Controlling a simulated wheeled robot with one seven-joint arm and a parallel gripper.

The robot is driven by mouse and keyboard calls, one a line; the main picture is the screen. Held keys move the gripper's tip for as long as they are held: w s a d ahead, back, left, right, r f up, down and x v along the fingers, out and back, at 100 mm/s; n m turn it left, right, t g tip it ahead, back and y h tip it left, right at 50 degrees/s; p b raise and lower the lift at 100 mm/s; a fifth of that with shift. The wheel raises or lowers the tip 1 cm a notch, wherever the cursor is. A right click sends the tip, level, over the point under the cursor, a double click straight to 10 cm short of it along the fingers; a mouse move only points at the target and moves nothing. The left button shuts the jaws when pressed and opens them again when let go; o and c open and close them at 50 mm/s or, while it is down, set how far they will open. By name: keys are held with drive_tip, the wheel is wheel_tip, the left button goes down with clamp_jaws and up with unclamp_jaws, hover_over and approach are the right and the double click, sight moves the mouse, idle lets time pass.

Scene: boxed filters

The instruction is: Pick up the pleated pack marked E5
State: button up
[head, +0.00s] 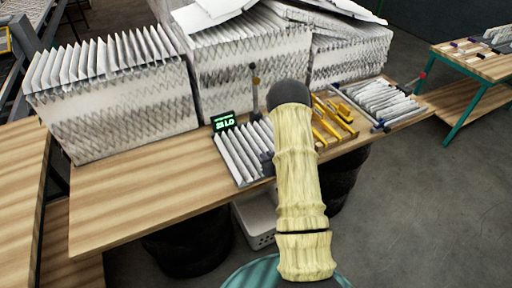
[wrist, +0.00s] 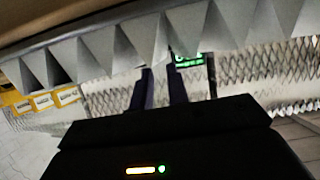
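Several thin white pleated packs stand in a row in a small rack (head: 243,151) at the table's front edge, by my arm. A zigzag pleated edge (wrist: 95,52) runs close across the top of the wrist view. I cannot read an E5 mark on any pack. My gripper (wrist: 161,76) shows as two dark fingers with a narrow gap, their tips at the pleated edge. A pale pleat shows at the gap, but I see no clear grip on it. In the head view my arm mostly hides the gripper.
Large pleated blocks (head: 120,104) line the back of the wooden table (head: 130,205). A green-lit display (head: 223,122) and a thin post stand behind the rack. Yellow pieces (head: 330,128) and another pack tray (head: 385,103) lie right. The table's front left is clear.

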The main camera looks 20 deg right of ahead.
sight(256, 147)
drive_tip(key=shift+p+x, duration=1.25)
drive_tip(key=shift+x, duration=1.15)
drive_tip(key=shift+a+f, duration=0.1)
drive_tip(key=shift+c, duration=0.3)
clamp_jaws()
